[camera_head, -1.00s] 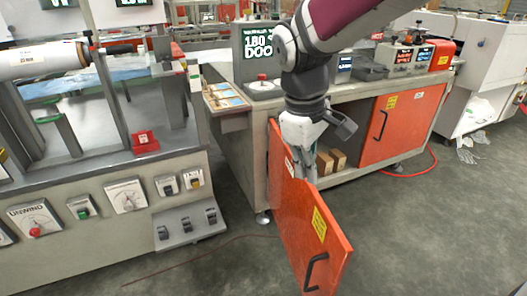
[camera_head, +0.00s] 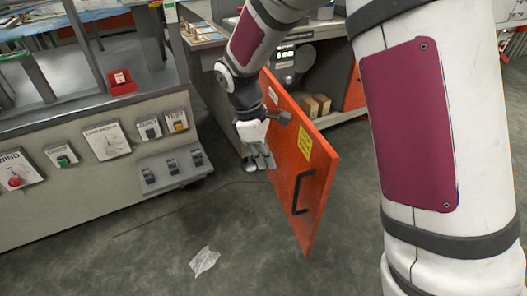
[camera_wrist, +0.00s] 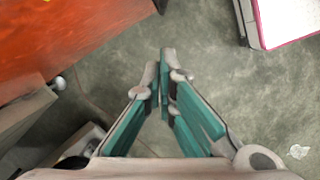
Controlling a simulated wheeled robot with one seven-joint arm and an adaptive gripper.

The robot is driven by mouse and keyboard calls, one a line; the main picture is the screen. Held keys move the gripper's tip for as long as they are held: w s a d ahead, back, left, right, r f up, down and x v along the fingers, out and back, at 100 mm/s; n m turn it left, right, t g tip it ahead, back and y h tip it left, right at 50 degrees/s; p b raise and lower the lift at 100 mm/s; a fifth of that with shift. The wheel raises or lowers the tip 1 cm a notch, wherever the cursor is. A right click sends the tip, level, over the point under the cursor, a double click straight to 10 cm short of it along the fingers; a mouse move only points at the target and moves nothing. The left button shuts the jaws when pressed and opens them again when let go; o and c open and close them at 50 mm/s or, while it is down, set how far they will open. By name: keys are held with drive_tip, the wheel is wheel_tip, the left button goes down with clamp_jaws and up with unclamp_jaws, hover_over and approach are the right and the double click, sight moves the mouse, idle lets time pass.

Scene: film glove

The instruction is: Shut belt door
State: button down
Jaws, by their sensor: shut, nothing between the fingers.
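The orange belt door (camera_head: 293,165) stands swung wide open from the cabinet, with a black handle (camera_head: 303,192) and a yellow label on its face. My gripper (camera_head: 262,163) is shut and empty, pointing down on the left side of the door near its hinge end. In the wrist view my gripper's fingertips (camera_wrist: 166,52) meet over the bare floor. The door also shows in the wrist view as an orange panel (camera_wrist: 65,35) at upper left, apart from the fingertips. The head view does not clearly show whether my gripper touches the door.
The open cabinet holds small cardboard boxes (camera_head: 314,104) behind the door. A control console (camera_head: 100,160) with dials and switches stands at left. A crumpled clear scrap (camera_head: 204,261) lies on the floor. My own arm covers the right of the head view.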

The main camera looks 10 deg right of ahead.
drive_tip(key=shift+s+d+f+b, duration=0.3)
drive_tip(key=shift+d+f+b, duration=0.1)
drive_tip(key=shift+d, duration=0.35)
drive_tip(key=shift+s+d+f+b, duration=0.3)
drive_tip(key=shift+d+f, duration=0.1)
drive_tip(key=shift+d, duration=0.35)
drive_tip(key=shift+s+d+f+b, duration=0.3)
drive_tip(key=shift+d+f, duration=0.1)
drive_tip(key=shift+d, duration=0.35)
drive_tip(key=shift+d, duration=0.15)
